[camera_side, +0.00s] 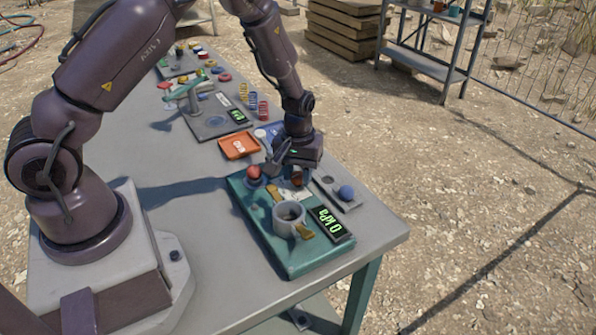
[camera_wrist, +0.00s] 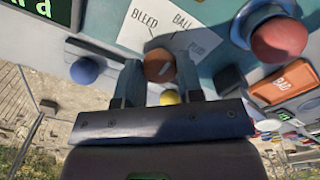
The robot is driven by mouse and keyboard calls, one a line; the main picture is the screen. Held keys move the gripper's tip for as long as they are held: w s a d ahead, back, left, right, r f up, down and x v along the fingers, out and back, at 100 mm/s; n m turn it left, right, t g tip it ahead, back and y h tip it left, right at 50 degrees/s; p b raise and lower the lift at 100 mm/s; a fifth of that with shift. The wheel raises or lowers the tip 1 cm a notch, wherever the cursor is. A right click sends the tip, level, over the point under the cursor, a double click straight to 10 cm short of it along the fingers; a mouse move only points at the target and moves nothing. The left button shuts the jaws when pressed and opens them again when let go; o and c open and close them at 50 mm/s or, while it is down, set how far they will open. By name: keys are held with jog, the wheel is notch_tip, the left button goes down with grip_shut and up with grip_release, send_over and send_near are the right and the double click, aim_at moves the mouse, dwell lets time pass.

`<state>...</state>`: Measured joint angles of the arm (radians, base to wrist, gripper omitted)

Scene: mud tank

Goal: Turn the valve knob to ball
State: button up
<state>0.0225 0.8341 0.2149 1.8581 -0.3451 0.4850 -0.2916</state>
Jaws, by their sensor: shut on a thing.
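The teal valve panel (camera_side: 262,236) sits at the near end of the table. My gripper (camera_side: 291,176) is low over its far right part, and in the wrist view (camera_wrist: 158,68) its two fingers stand either side of a round orange-brown knob (camera_wrist: 159,65), shut on it. In the side view the knob (camera_side: 297,179) is mostly hidden by the gripper. I cannot tell which word the knob points to.
A blue ball (camera_side: 346,193) sits on a grey plate to the right. An orange tray (camera_side: 239,146) lies behind.

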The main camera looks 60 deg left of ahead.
aim_at(298, 175)
dwell(0.5)
jog(key=o, duration=0.9)
notch_tip(298, 175, up, 13)
jog(key=shift+r, duration=0.1)
jog(key=s+d+r+m+t, duration=0.2)
jog(key=s+r, duration=0.3)
jog(key=s, duration=0.1)
jog(key=s+d+r+m+t, duration=0.1)
jog(key=s+d+r+m, duration=0.1)
jog(key=s+r, duration=0.4)
jog(key=s+d+r+m+t, duration=0.2)
jog(key=s+r+m, duration=0.2)
jog(key=s+r, duration=0.2)
jog(key=shift+s+r+t, duration=0.1)
jog(key=shift+s+t, duration=0.2)
jog(key=shift+s, duration=0.5)
